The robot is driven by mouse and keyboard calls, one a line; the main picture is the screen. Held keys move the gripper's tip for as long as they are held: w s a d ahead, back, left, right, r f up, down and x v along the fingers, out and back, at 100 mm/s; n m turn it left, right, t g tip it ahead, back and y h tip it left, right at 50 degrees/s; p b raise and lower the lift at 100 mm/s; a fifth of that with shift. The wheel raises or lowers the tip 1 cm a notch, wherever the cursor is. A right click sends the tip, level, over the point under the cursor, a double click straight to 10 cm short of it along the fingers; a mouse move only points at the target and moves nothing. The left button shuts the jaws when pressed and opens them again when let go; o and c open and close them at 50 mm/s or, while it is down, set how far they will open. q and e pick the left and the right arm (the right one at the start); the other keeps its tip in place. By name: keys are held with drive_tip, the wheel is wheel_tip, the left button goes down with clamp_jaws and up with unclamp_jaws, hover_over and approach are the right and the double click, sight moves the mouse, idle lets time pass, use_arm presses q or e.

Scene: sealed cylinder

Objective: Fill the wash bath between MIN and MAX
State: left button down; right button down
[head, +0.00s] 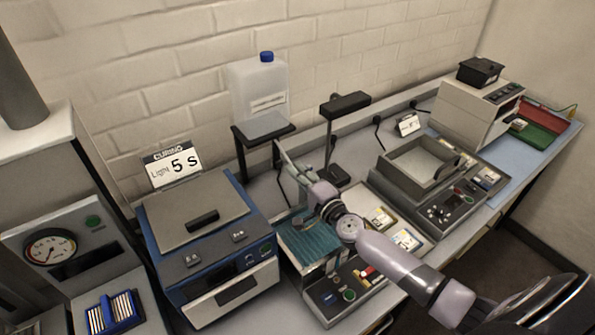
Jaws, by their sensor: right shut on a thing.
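A translucent white jug (258,92) with a blue cap stands on a dark raised stand (240,136) against the wall. My right gripper (285,160) is just below and right of the stand. It is shut on a thin thing beside the stand that its fingers mostly hide; I cannot tell what it is. Below my right wrist is a teal ribbed box (305,243). A grey open-topped basin (418,165) stands to the right. I cannot tell for sure which one is the wash bath, and no MIN or MAX marks or liquid level are readable. My left gripper is not in view.
A blue curing unit (198,215) with a "5 s" sign (172,165) is at left, beside a gauge unit (50,248) and blue rack (113,312). A black lamp-like stand (345,104) rises behind my wrist. A beige machine (475,105) stands at the far right.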

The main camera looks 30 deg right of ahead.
drive_tip(key=c, duration=1.7)
unclamp_jaws()
drive_tip(key=s, duration=0.4)
drive_tip(key=s+d, duration=0.1)
drive_tip(key=s, duration=0.7)
drive_tip(key=shift+d, duration=0.25)
